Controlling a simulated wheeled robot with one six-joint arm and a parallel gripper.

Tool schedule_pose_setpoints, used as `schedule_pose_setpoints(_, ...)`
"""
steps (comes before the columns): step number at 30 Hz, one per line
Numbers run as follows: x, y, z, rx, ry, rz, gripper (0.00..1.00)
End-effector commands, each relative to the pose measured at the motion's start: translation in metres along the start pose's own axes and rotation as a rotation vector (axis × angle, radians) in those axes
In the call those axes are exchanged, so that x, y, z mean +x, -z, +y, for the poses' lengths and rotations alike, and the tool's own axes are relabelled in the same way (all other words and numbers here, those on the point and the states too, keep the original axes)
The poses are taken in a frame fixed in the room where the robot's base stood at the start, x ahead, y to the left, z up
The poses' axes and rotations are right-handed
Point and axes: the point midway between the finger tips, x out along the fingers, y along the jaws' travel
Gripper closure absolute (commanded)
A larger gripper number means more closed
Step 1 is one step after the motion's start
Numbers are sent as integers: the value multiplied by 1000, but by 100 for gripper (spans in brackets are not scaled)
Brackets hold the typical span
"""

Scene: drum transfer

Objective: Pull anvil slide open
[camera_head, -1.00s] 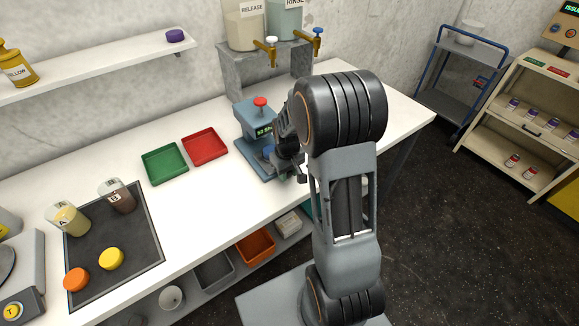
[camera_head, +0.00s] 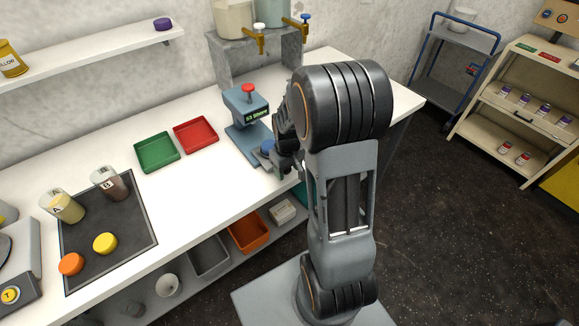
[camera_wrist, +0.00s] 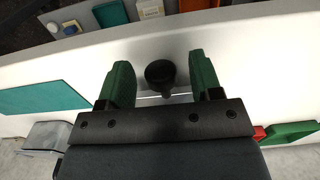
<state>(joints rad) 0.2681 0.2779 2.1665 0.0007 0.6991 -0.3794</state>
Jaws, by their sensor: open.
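The blue-grey tester (camera_head: 243,108) stands on the white bench, with a red knob on top and a lit display reading "53 Shore". Its anvil slide carries a blue disc (camera_head: 268,146) and sticks out at the front of the base, beside my gripper (camera_head: 283,170). In the wrist view a dark round knob (camera_wrist: 160,73) on a short stem lies between the two green fingers of my gripper (camera_wrist: 159,60). The fingers are apart, with a gap on both sides of the knob. My arm hides part of the tester's right side.
Green (camera_head: 157,152) and red (camera_head: 196,134) trays lie left of the tester. A dark mat (camera_head: 130,255) with bottles and discs is farther left. A grey stand (camera_head: 225,62) with dispensers is behind. Bins, including an orange one (camera_head: 248,231), sit below the bench.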

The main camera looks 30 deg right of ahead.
Motion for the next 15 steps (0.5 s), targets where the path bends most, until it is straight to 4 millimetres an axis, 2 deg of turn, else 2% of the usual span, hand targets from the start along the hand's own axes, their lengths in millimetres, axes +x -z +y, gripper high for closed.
schedule_pose_setpoints(5,-1,0,0,0,-1,1,41)
schedule_pose_setpoints(8,-9,1,0,0,-2,5,41)
schedule_pose_setpoints(15,-52,2,1,0,-3,8,41)
